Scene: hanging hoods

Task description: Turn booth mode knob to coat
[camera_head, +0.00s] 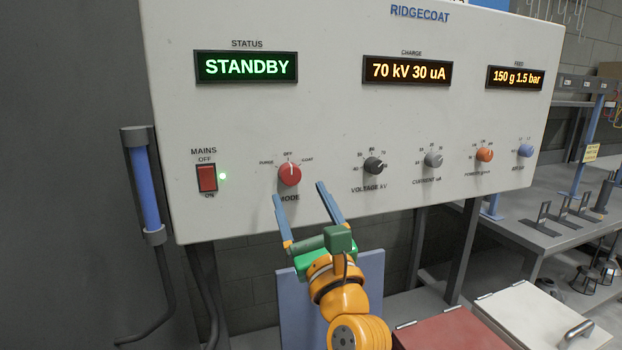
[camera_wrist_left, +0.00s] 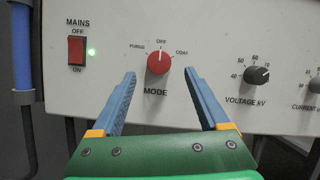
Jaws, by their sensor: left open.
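The red mode knob (camera_head: 290,174) is on the white control panel (camera_head: 330,120), with PURGE, OFF and COAT marked around its top. Its pointer stands up toward OFF. It also shows in the left wrist view (camera_wrist_left: 158,62), between and beyond the fingertips. My left gripper (camera_head: 299,190) is open and empty, just below and in front of the knob, with its blue fingers apart. In the left wrist view the gripper (camera_wrist_left: 160,78) has the MODE label between its fingers. The fingers do not appear to touch the knob. My right gripper is not in view.
The red mains switch (camera_head: 207,178) with a lit green lamp is left of the knob. The status display (camera_head: 246,67) reads STANDBY. A blue tube (camera_head: 146,188) is at the panel's left edge.

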